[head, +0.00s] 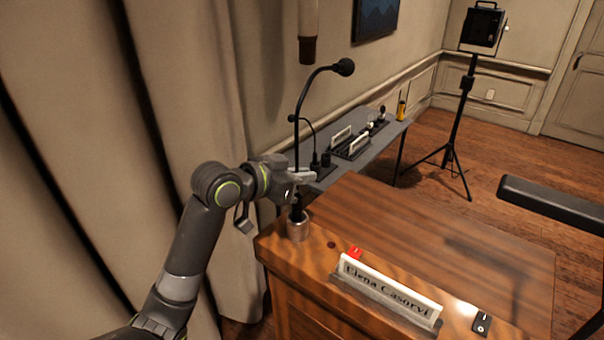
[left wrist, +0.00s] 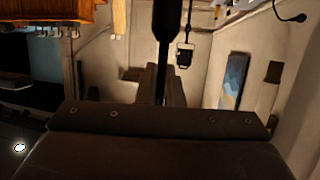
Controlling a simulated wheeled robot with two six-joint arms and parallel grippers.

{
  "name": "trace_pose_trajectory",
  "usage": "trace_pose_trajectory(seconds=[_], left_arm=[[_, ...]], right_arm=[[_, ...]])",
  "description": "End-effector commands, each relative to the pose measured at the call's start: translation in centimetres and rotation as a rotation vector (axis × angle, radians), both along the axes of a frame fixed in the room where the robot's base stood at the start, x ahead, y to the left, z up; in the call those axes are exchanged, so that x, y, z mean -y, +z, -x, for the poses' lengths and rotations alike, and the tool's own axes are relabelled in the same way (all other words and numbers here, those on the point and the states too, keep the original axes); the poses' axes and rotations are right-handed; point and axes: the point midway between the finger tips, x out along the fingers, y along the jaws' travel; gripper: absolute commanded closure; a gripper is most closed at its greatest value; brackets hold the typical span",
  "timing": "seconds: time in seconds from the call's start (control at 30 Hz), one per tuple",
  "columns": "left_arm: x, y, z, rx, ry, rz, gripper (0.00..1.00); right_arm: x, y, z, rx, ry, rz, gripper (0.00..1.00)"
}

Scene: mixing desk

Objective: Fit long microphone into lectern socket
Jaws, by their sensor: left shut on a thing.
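The long microphone (head: 322,70) is a black gooseneck with a foam head, bent over to the right at its top. My left gripper (head: 299,177) is shut on its stem and holds it about upright over the near left corner of the wooden lectern (head: 450,232). The silver lectern socket (head: 298,228) stands at that corner. The microphone's dark lower end is at the socket's mouth; I cannot tell whether it is inside. In the left wrist view the dark stem (left wrist: 166,45) runs up from between the fingers (left wrist: 164,88). My right gripper is out of view.
A name plate (head: 388,288), a red item (head: 355,253) and a small black switch (head: 481,323) are on the lectern. Behind it, a grey table (head: 375,148) holds a shorter microphone and small items. A curtain (head: 190,90) hangs close on the left. A dark bar (head: 550,205) is at right.

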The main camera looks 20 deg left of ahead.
Motion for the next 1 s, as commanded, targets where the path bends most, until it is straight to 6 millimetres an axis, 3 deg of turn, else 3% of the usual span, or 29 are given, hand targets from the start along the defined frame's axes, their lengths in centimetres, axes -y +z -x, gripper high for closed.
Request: trace_pose_trajectory(seconds=[0.07,0.1,0.27,0.67,1.0], left_arm=[[0.0,-0.2,0.0,0.002,0.0,0.001,1.0],[0.0,-0.1,0.0,0.002,0.0,0.0,0.88],[0.0,-0.1,0.0,0.001,0.0,0.0,0.68],[-0.5,0.0,0.5,0.002,0.001,-0.004,0.68],[-2.8,1.5,4.2,0.003,0.002,-0.008,0.68]], right_arm=[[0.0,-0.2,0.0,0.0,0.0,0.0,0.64],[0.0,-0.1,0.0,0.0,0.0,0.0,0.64],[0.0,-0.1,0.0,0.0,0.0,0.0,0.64],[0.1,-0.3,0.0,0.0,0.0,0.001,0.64],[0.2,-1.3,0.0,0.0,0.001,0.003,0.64]])
